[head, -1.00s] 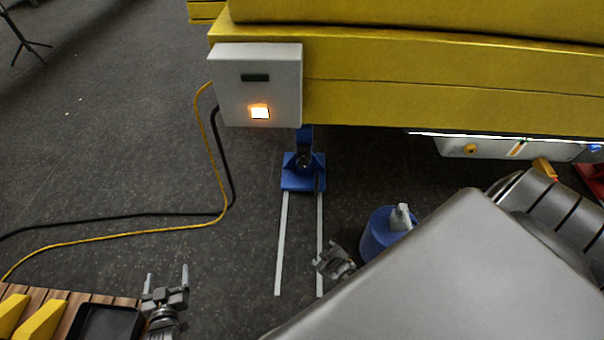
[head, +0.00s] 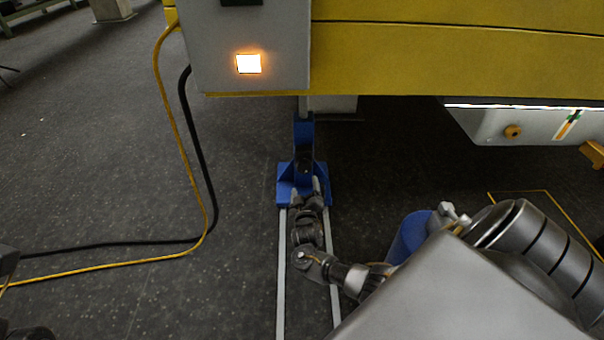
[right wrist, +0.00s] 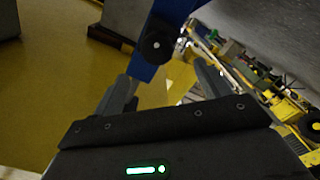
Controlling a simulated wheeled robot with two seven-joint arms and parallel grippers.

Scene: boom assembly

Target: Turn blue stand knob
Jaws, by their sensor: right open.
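The blue stand (head: 304,140) stands on the floor under the yellow boom, at the far end of two pale rails. Its dark round knob (right wrist: 158,45) shows on the blue upright in the right wrist view, just beyond my fingertips. My right gripper (head: 308,186) is in front of the stand's base, with its fingers apart and pointing at the stand. In the right wrist view the right gripper (right wrist: 165,85) has nothing between its fingers, and the knob lies roughly ahead of the gap. My left gripper's fingers do not show; only dark arm parts may show at the lower left edge.
Yellow and black cables (head: 205,170) run down to the floor on the left. A blue container (head: 410,236) stands right of the rails (head: 283,270).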

